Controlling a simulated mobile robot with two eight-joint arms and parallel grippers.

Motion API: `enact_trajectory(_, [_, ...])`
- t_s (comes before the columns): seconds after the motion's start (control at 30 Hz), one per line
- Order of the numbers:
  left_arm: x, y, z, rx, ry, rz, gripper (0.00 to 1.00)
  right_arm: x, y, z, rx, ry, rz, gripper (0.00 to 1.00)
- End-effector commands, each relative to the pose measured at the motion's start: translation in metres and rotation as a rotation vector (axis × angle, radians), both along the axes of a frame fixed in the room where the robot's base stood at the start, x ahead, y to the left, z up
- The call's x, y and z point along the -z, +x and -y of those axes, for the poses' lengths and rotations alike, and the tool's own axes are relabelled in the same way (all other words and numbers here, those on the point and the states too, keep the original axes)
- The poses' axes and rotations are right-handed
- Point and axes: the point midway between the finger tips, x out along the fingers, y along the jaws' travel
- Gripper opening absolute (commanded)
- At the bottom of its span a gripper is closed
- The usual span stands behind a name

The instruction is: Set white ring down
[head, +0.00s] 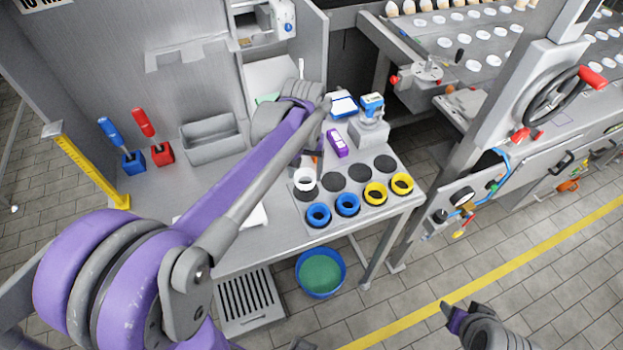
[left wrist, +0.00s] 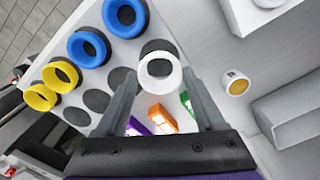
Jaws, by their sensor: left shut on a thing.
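My left gripper (head: 306,166) is shut on the white ring (head: 304,181). In the left wrist view the white ring (left wrist: 160,72) sits between the two fingertips (left wrist: 159,82), with its opening showing. A dark round pad (left wrist: 154,47) shows partly behind the ring. In the head view the ring appears just above the leftmost dark pad (head: 306,195) of the back row; I cannot tell whether it touches. My right gripper (head: 455,314) is at the lower right of the head view, away from the table; its jaw state is unclear.
Blue rings (head: 347,204) and yellow rings (head: 402,183) stand in the front row of the light board. Bare dark pads (head: 358,172) lie to the right of the white ring. A purple box (head: 337,143) and a grey tray (head: 212,139) are farther back.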

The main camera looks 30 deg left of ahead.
Motion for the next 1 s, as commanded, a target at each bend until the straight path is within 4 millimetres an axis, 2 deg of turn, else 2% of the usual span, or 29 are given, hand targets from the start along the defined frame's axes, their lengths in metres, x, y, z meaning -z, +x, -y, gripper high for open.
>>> enact_trajectory(0.3, [0.041,0.0,0.0,0.0,0.0,0.0,0.4,0.003,-0.001,0.0,0.0,0.0,-0.002,0.55])
enact_trajectory(0.7, [0.046,0.0,0.0,0.0,0.0,0.0,0.4,0.006,-0.002,0.0,0.0,0.0,-0.004,0.55])
enact_trajectory(0.73, [0.046,0.0,0.0,0.0,0.0,0.0,0.72,0.007,-0.002,0.0,0.0,0.0,-0.004,0.55])
enact_trajectory(0.9, [0.045,0.0,0.0,0.0,0.0,0.0,1.0,0.006,-0.002,0.0,0.0,0.0,-0.004,0.55])
enact_trajectory(1.0, [0.045,0.0,0.0,0.0,0.0,0.0,1.0,0.006,-0.002,0.0,0.0,0.0,-0.004,0.55])
